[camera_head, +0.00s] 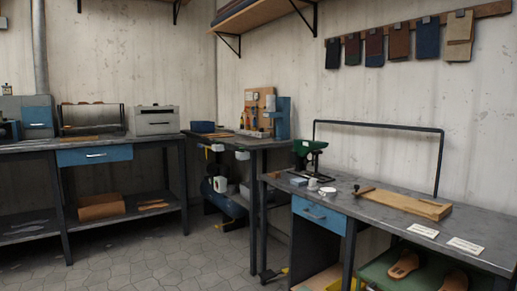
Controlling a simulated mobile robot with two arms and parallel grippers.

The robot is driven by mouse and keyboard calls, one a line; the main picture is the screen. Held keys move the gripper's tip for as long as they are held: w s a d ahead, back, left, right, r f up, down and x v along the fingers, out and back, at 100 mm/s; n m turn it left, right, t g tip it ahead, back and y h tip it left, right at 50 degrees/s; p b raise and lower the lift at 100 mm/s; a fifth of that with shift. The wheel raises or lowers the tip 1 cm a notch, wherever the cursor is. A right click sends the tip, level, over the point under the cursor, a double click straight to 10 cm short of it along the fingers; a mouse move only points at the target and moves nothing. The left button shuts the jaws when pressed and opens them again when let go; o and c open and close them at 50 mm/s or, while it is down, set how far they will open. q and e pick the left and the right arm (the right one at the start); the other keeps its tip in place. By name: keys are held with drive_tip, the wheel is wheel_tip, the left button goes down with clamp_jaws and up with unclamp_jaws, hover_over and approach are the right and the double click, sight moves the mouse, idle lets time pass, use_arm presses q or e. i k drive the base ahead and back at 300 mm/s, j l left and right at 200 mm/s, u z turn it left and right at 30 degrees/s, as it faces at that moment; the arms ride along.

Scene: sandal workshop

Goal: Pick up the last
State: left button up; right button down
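A dark green object (308,147), perhaps the last, sits on top of a small black stand (311,163) at the back left of the right-hand workbench (380,212). At this size I cannot tell its exact shape. Two tan-brown shoe-shaped pieces, one at the left (403,265) and one cut off by the bottom edge (454,281), lie in a green tray (376,273) below that bench. I cannot tell if they are lasts or soles. Neither of my grippers is in view.
A wooden board (405,203), a white cup (312,184) and white cards (465,245) lie on the right bench, above a blue drawer (319,215). A left bench (92,142) lines the wall. The tiled floor (165,258) between is clear.

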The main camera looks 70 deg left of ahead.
sight(303, 147)
drive_tip(key=u, duration=1.9)
